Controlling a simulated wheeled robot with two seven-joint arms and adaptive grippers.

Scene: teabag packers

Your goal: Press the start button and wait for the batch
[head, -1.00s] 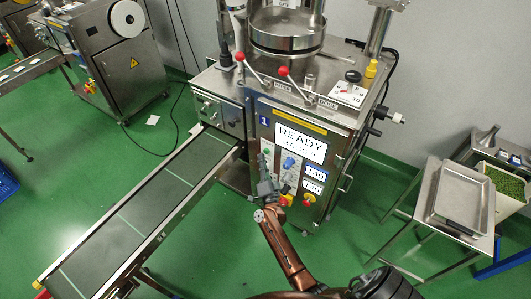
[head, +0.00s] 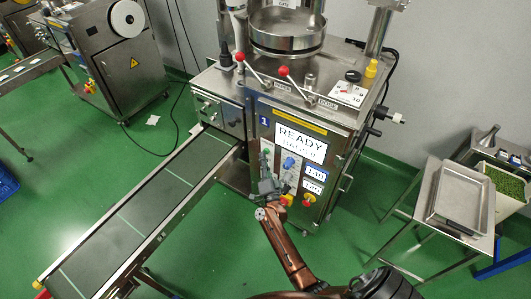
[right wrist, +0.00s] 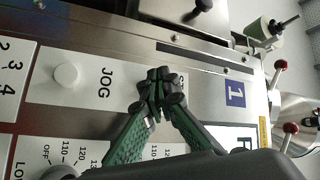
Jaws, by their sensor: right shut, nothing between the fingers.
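The packing machine (head: 340,155) has a display (head: 300,142) reading READY, with a smaller second line I cannot read surely. My right gripper (head: 266,160) is shut and empty, with its tips at the strip of buttons left of the blue dial (head: 289,163). In the right wrist view its fingertips (right wrist: 158,88) are close to the panel, over a label whose visible part begins with S. They hide the button there; whether they touch it I cannot tell. The white JOG button (right wrist: 66,75) is beside them. My left gripper is out of view.
A yellow and red stop knob (head: 309,198) is low on the panel. The conveyor (head: 130,215) runs down to the left and looks empty. Two red-knobbed levers (head: 284,71) stand above the panel. A steel table with trays (head: 463,195) is on the right.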

